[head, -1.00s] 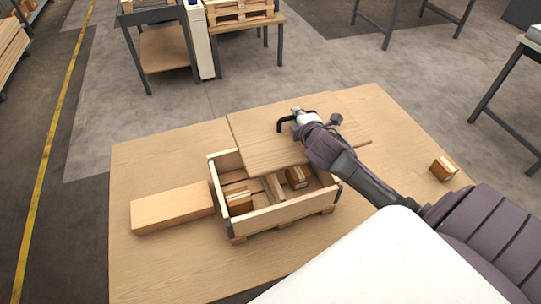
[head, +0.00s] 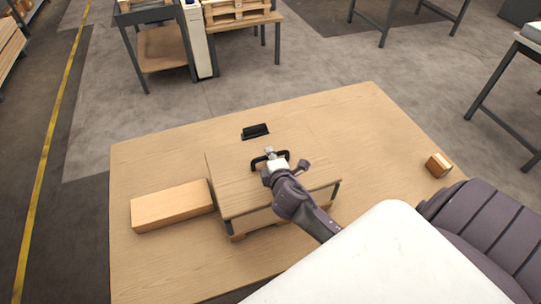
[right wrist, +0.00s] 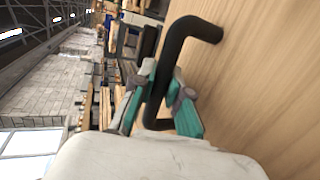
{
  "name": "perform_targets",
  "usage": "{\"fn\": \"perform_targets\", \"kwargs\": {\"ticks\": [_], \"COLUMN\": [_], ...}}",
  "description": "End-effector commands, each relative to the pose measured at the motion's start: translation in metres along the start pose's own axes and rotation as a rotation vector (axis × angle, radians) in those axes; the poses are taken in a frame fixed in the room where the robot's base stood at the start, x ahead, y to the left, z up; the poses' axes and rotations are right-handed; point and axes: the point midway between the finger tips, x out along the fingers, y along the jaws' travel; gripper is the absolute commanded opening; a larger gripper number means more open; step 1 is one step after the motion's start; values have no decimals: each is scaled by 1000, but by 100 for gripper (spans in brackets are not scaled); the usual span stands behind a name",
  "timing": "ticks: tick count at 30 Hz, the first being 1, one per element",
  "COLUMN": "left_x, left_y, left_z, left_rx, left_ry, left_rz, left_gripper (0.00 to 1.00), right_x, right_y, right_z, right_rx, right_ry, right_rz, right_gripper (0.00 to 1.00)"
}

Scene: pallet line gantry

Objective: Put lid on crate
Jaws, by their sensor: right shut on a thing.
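The wooden lid (head: 233,182) lies level over the crate in the head view and hides its inside. I cannot tell whether a small gap is left between lid and rim. Of the crate (head: 262,217), the front side, a dark corner bracket and the base below show. My right gripper (head: 270,158) is shut on the lid's black handle (head: 284,153). In the right wrist view, the handle (right wrist: 180,45) passes between the teal finger pads of the gripper (right wrist: 166,100), with the lid's wood (right wrist: 265,70) to the right. My left gripper is not in view.
A plain wooden block (head: 172,206) lies close to the crate's left side. A black object (head: 255,131) lies behind the crate. A small brown box (head: 438,165) sits at the right edge of the table (head: 140,265). The table's back right is clear.

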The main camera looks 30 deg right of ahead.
Motion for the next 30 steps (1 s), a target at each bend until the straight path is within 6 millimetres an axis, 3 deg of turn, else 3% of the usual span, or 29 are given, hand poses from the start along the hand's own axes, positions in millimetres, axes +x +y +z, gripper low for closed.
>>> {"fn": "perform_targets", "kwargs": {"ticks": [12,13,17,30], "left_x": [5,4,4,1], "left_y": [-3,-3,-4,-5], "left_z": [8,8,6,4], "left_rx": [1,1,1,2], "left_ry": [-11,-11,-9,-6], "left_rz": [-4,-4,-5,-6], "left_gripper": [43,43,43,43], "right_x": [3,2,2,-7], "right_y": [-5,-5,-5,-1], "right_z": [0,0,0,0], "right_rx": [1,0,1,1], "right_ry": [1,0,0,2], "right_rz": [3,0,0,-2], "right_gripper": [0,20,40,40]}}
